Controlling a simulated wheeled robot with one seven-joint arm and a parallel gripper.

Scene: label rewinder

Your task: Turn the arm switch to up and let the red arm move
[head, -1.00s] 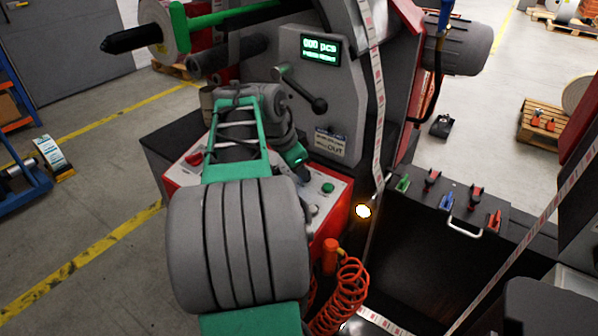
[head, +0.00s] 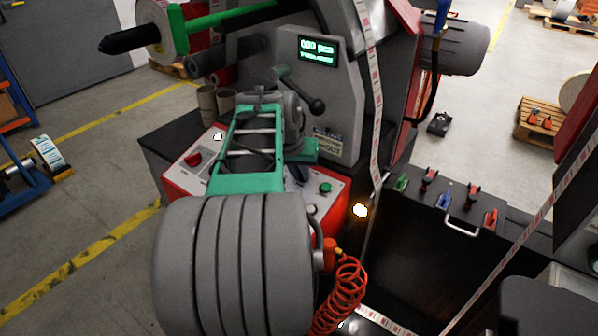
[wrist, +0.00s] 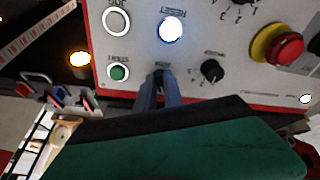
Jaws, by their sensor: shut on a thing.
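In the wrist view my gripper (wrist: 160,88) reaches onto the control panel (wrist: 142,45). Its two grey fingers are closed around the small arm switch between the green start button (wrist: 118,73) and a black knob (wrist: 212,70). The fingers hide most of the switch, so I cannot tell its position. In the head view my arm covers much of the panel (head: 335,203), and the fingers (head: 297,172) show only as a small dark shape. I cannot tell for sure which red part is the red arm.
The reset button (wrist: 172,28) glows white, and a red emergency stop (wrist: 285,47) sits on a yellow ring. An amber lamp (head: 360,210) is lit beside the panel. A black lever (head: 317,105) stands above it. An orange coiled hose (head: 342,295) hangs close to my arm.

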